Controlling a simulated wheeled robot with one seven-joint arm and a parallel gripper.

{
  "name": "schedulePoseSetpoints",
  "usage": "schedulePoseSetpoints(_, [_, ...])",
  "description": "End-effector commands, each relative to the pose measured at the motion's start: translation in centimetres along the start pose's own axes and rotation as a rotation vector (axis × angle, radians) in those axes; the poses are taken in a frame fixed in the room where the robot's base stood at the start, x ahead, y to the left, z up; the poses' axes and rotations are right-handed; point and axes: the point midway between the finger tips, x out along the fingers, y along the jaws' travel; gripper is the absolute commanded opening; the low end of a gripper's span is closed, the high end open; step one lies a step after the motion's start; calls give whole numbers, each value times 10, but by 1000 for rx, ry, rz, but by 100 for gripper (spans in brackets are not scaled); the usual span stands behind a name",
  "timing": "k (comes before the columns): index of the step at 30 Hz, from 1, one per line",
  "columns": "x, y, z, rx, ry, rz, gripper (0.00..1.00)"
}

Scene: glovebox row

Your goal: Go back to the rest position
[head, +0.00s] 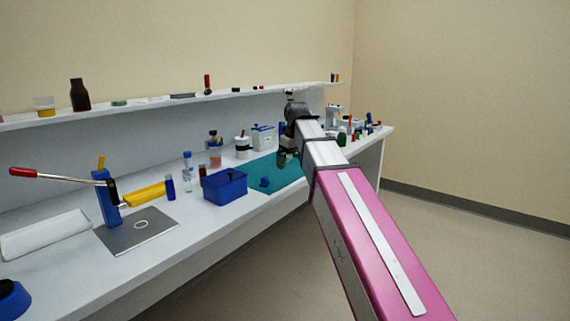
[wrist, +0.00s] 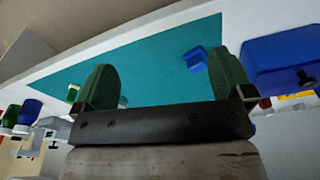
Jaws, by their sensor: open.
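My arm reaches out from the lower right over the bench in the head view. My gripper (wrist: 160,88) is open in the wrist view, with two green fingers wide apart and nothing between them. It is above the teal mat (wrist: 135,55), which also shows in the head view (head: 288,172). In the head view the gripper (head: 287,158) is small and partly hidden by my arm. A small blue block (wrist: 195,59) lies on the mat beyond the fingers, apart from them; it also shows in the head view (head: 264,182).
A blue box (head: 224,185) stands left of the mat. A lever press (head: 107,200), a yellow item (head: 145,194) and small bottles stand farther left. Jars and a white container (head: 263,137) stand behind the mat. A shelf (head: 150,102) runs above. Open floor (head: 470,260) lies right.

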Motion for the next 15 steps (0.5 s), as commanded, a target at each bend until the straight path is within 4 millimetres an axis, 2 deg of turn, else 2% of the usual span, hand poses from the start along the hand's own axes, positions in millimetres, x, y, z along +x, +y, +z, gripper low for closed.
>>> schedulePoseSetpoints(8, [52,11,24,80,-14,1,99])
schedulePoseSetpoints(15, [124,23,63,199,-32,7,99])
